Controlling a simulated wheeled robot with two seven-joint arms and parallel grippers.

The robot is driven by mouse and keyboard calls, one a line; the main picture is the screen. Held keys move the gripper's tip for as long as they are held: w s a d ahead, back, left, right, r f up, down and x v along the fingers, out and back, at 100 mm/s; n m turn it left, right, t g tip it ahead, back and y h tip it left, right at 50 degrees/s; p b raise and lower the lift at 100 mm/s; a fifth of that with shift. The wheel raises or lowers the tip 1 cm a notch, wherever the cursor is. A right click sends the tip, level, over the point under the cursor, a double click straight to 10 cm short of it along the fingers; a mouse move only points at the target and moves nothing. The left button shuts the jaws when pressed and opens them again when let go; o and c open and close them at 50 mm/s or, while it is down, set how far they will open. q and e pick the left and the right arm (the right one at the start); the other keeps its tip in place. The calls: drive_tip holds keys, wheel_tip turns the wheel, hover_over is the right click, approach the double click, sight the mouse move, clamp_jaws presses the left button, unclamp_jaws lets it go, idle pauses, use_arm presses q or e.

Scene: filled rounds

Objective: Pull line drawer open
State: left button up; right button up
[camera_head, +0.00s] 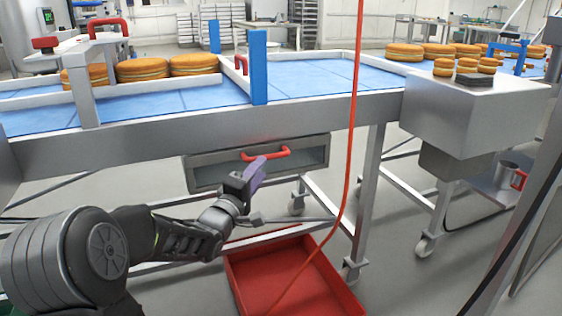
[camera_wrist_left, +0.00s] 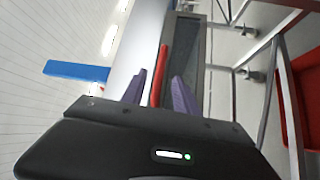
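The line drawer (camera_head: 312,158) is a grey-framed box with a darker front, set under the conveyor line. Its red bar handle (camera_head: 283,152) is on the upper part of the front. My left gripper (camera_head: 258,170), with purple fingers, is at the left end of the handle. In the left wrist view, the open fingers (camera_wrist_left: 158,92) stand either side of the red handle (camera_wrist_left: 160,72), with a gap visible on both sides. The drawer front (camera_wrist_left: 190,60) lies just beyond. I cannot tell whether the drawer is fully shut. My right gripper is not in view.
A red tray (camera_head: 285,275) lies on the floor below the drawer. A red cable (camera_head: 350,150) hangs in front of the line. A table leg (camera_head: 368,190) stands right of the drawer. Filled rounds (camera_head: 142,69) sit on the blue belt (camera_head: 190,98) above.

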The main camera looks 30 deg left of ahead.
sight(271, 157)
use_arm(q)
drive_tip(key=shift+w, duration=0.1)
drive_tip(key=b+x, duration=0.1)
drive_tip(key=x, duration=0.6)
drive_tip(key=shift+w+b, duration=0.35)
drive_tip(key=shift+c, duration=0.3)
drive_tip(key=shift+f, duration=0.1)
clamp_jaws()
idle(0.7)
